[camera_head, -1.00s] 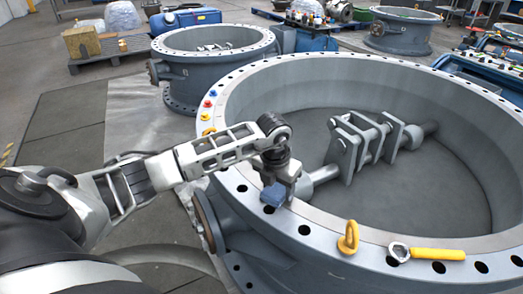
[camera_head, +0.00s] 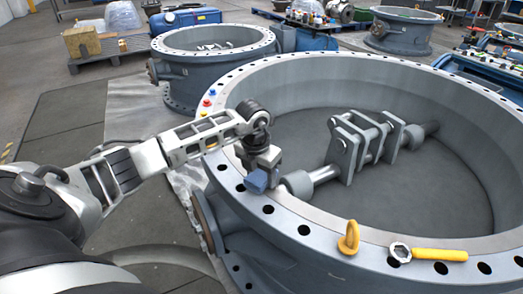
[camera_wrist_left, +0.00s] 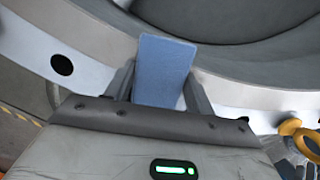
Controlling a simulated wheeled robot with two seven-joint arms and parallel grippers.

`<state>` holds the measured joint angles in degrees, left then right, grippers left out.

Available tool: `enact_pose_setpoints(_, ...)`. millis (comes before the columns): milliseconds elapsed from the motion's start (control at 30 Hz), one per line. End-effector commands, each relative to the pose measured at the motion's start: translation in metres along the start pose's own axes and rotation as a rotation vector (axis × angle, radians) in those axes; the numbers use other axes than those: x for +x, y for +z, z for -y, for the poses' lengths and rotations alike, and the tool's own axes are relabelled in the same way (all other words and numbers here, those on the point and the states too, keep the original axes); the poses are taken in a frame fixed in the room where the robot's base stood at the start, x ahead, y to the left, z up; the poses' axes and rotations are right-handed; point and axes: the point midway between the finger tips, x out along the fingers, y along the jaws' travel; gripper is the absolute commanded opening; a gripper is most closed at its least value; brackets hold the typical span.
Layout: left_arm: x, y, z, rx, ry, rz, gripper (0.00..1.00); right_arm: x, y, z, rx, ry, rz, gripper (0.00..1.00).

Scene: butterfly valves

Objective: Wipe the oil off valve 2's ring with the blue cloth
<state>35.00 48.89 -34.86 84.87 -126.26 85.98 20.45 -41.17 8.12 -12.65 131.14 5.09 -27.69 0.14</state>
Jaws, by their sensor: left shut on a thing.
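The blue cloth (camera_head: 256,182) is a small folded pad in my left gripper (camera_head: 262,168), which is shut on it. In the left wrist view the cloth (camera_wrist_left: 162,70) stands out between the two fingers, in front of the grey ring face. The ring (camera_head: 285,215) is the wide bolted flange of the large grey valve in front. The cloth is over its near-left part, and I cannot tell whether it touches. No number is readable on the valve. I see no clear oil on the ring. My right gripper is not in view.
A yellow eyebolt (camera_head: 349,238) and a yellow-handled tool (camera_head: 428,254) are on the ring's near edge, right of the cloth. Small coloured pieces (camera_head: 208,98) sit on its far-left edge. A shaft with brackets (camera_head: 360,145) crosses the valve. Another valve (camera_head: 214,70) stands behind.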

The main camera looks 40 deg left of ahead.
Motion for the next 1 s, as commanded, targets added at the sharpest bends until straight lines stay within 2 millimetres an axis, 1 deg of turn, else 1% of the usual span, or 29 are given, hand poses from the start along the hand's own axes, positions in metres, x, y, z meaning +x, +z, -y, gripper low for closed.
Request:
enact_pose_setpoints(33,-0.019,0.004,0.0,0.002,0.001,0.006,0.33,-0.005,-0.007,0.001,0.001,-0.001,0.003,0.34)
enact_pose_setpoints(67,-0.026,0.004,0.0,0.003,0.001,0.005,0.33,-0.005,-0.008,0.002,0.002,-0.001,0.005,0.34)
enact_pose_setpoints(167,-0.032,0.004,0.0,0.0,0.0,0.001,0.33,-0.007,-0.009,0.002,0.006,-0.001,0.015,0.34)
enact_pose_setpoints(367,-0.05,0.006,-0.002,-0.003,0.001,0.002,0.33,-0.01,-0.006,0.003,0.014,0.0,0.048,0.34)
enact_pose_setpoints(600,-0.071,0.008,-0.003,-0.005,0.001,0.002,0.33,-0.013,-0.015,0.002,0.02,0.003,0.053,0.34)
enact_pose_setpoints(767,-0.079,0.009,-0.003,-0.006,0.0,0.001,0.33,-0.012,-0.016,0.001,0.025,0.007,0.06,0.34)
enact_pose_setpoints(1000,-0.079,0.009,-0.003,-0.007,0.0,0.001,0.33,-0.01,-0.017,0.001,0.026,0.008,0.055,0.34)
